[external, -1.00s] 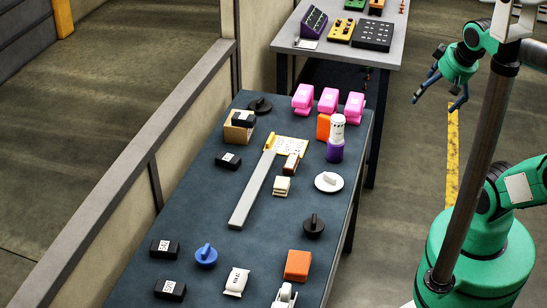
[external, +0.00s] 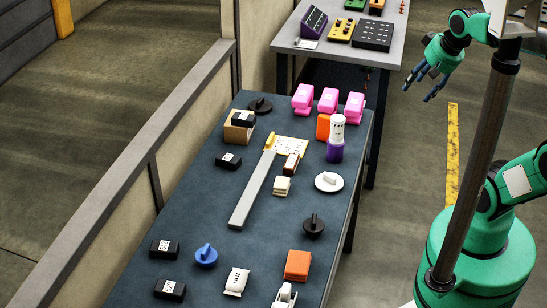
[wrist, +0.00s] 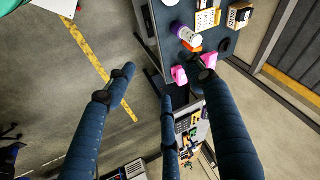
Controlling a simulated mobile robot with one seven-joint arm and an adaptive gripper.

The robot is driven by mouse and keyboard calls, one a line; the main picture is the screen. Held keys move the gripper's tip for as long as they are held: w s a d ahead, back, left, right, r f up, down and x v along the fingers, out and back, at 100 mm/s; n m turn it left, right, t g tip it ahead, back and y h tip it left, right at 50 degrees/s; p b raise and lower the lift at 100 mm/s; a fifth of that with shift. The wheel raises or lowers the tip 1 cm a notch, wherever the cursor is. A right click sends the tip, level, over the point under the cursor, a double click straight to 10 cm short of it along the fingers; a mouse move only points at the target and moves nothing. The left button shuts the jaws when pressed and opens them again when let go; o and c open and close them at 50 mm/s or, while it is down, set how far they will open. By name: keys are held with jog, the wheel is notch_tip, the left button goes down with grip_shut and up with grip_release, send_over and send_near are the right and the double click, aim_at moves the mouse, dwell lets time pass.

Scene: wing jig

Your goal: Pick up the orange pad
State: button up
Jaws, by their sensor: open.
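An orange block-like pad (external: 298,265) lies on the dark blue table near its front right edge, in the external view. A second orange piece (external: 323,126) stands farther back, partly hidden by a white and purple bottle; it also shows in the wrist view (wrist: 192,47). I cannot tell from the pictures alone which one is the named pad. My gripper (external: 420,88) is open and empty in the air, right of the tables and apart from both orange things. In the wrist view its blue fingers (wrist: 160,80) are spread, with nothing between them.
The purple-based bottle (external: 335,150), pink blocks (external: 328,99), white knob (external: 328,182) and black knob (external: 313,225) stand along the table's right side. A grey bar (external: 252,190) lies mid-table. A second table (external: 345,58) stands behind. A low wall (external: 130,175) runs along the left.

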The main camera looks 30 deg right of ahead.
jog(key=w+a+f+m+y+p, duration=0.1)
jog(key=w+a+f+m, duration=0.1)
jog(key=w+m, duration=0.75)
jog(key=m+g+y+p, duration=0.1)
jog(key=m+p, duration=0.2)
jog(key=m, duration=1.4)
send_over(326, 117)
jog(key=s+d, duration=0.3)
jog(key=s, duration=0.1)
notch_tip(326, 117, down, 20)
jog(key=shift+s+a+f, duration=0.15)
jog(key=shift+a, duration=0.1)
jog(key=shift+f, duration=0.15)
jog(key=shift+g, duration=0.3)
jog(key=shift+b+x, duration=0.8)
jog(key=shift+x, duration=3.4)
